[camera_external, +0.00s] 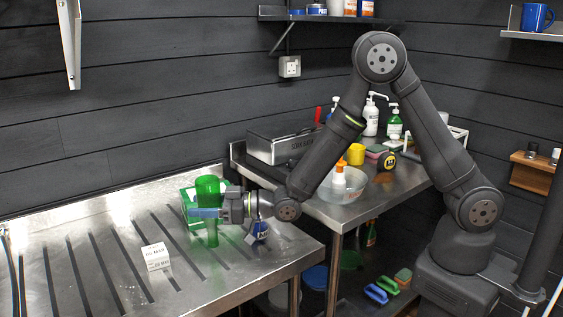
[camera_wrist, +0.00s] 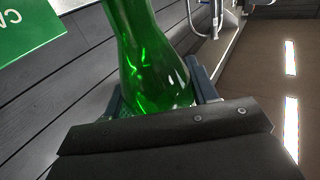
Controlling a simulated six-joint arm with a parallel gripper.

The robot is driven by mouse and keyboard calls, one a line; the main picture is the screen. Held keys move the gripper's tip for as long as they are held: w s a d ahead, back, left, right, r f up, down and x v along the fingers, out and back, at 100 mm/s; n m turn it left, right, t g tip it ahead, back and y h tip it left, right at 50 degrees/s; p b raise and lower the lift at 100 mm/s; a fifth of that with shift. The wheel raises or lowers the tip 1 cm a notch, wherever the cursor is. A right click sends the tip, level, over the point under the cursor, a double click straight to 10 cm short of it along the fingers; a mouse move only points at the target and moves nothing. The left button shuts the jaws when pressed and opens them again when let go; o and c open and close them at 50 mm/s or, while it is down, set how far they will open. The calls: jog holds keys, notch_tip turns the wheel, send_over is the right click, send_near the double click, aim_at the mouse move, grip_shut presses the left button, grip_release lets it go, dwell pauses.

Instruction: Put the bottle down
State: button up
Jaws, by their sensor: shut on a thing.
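A small white box (camera_external: 156,257) stands on the counter left of the bottle. A green-and-white box (camera_external: 190,207) is close behind the bottle. A blue-labelled item (camera_external: 259,230) stands right of the gripper. The counter's left part is clear.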

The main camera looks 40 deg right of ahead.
jog(key=shift+f, duration=1.65)
jog(key=o, duration=1.1)
jog(key=shift+r, duration=0.15)
jog(key=v, duration=1.2)
